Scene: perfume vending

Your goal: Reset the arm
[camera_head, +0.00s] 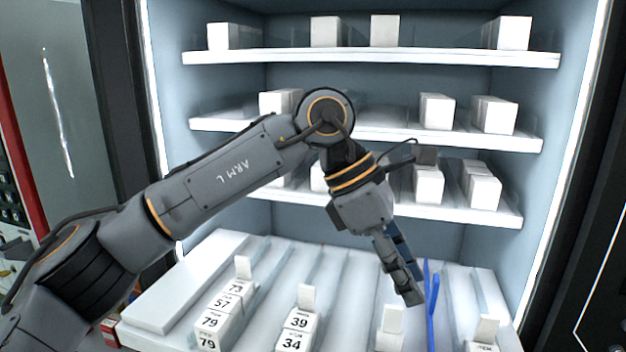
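My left arm comes in from the left and bends at a joint in front of the middle shelf. My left gripper (410,290) hangs down to the right of centre, above the slanted bottom tray (182,288). It is seen from the side with its fingers overlapping, so I cannot tell whether it is open or shut. No held box shows at its fingertips. A thin blue upright piece (431,305) stands just right of the fingertips; I cannot tell whether they touch. My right gripper is not in view.
White boxes stand on the top shelf (370,58), the middle shelf (400,133) and the lower shelf (450,210). Numbered boxes (298,328) stand in the bottom tray's lanes. The cabinet's side walls and a dark door frame (590,200) bound the space.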

